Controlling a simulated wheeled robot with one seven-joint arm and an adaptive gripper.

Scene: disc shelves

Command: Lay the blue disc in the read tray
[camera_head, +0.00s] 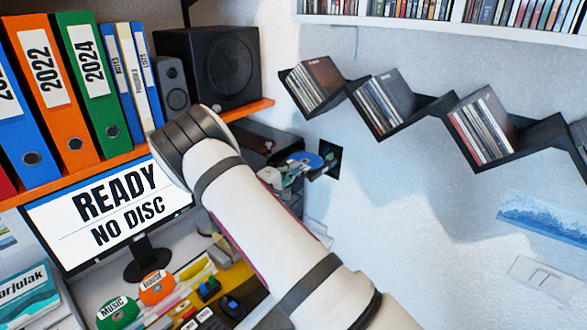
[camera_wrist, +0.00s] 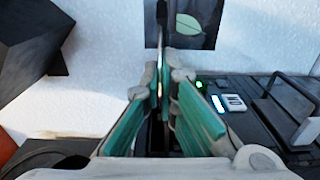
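The blue disc (camera_head: 307,159) is at the end of my outstretched arm, in front of the wall to the right of the dark reader unit. My gripper (camera_head: 297,170) is shut on it. A black device (camera_wrist: 255,105) with a green light and a label lies below and to the right of the fingers. I cannot make out the read tray; my fingers and arm cover part of that area.
A monitor (camera_head: 110,212) reads "READY NO DISC". Binders (camera_head: 88,85) and speakers (camera_head: 226,68) stand on an orange shelf. A black zigzag rack (camera_head: 420,118) with several disc cases is on the wall. A dark leaf picture (camera_wrist: 190,22) is close behind the fingers. The desk is cluttered.

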